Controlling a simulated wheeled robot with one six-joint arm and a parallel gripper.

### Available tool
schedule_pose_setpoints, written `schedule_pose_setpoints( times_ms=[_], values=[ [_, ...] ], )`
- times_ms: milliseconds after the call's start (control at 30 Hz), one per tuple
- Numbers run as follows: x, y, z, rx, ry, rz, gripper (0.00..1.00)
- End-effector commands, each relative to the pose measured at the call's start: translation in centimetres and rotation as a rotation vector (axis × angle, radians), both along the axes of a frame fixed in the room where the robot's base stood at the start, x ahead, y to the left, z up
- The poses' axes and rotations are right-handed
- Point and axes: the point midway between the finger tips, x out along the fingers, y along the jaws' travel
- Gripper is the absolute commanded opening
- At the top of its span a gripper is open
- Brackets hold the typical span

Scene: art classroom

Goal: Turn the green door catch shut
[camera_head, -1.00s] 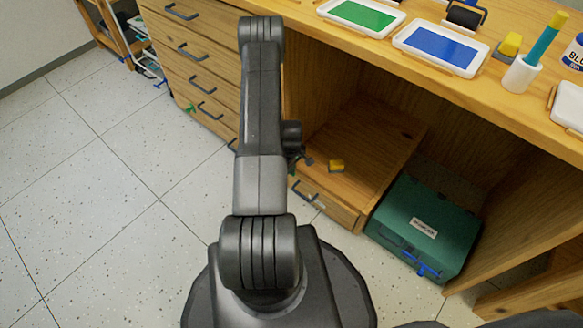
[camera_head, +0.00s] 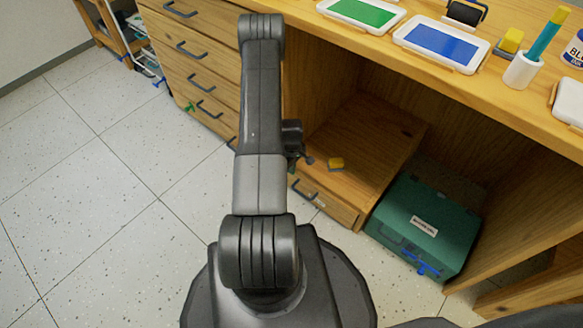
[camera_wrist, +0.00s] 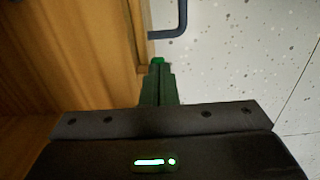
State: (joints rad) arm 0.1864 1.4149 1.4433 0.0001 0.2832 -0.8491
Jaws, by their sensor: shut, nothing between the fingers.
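A small bright green piece (camera_wrist: 158,61), which looks like the green catch, shows at the wood edge just beyond my gripper's tips in the wrist view. My gripper (camera_wrist: 159,75) is shut and empty, its fingers together and pointing at that piece. I cannot tell whether they touch it. In the head view a small green piece (camera_head: 190,107) sits on the drawer front at the left. I cannot tell whether it is the same piece. My arm covers much of the cabinet's middle there, and the fingers are not clear.
A dark handle (camera_wrist: 170,20) lies just ahead of the gripper in the wrist view, with speckled floor to the right. The floor at left is clear.

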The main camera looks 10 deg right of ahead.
Motion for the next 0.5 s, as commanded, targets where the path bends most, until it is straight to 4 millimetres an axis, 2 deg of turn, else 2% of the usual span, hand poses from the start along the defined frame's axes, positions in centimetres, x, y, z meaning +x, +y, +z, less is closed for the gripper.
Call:
schedule_pose_setpoints(
  times_ms=[500],
  values=[
    [-0.68, -0.53, -0.88, 0.0, 0.0, 0.0, 0.0]
  ],
)
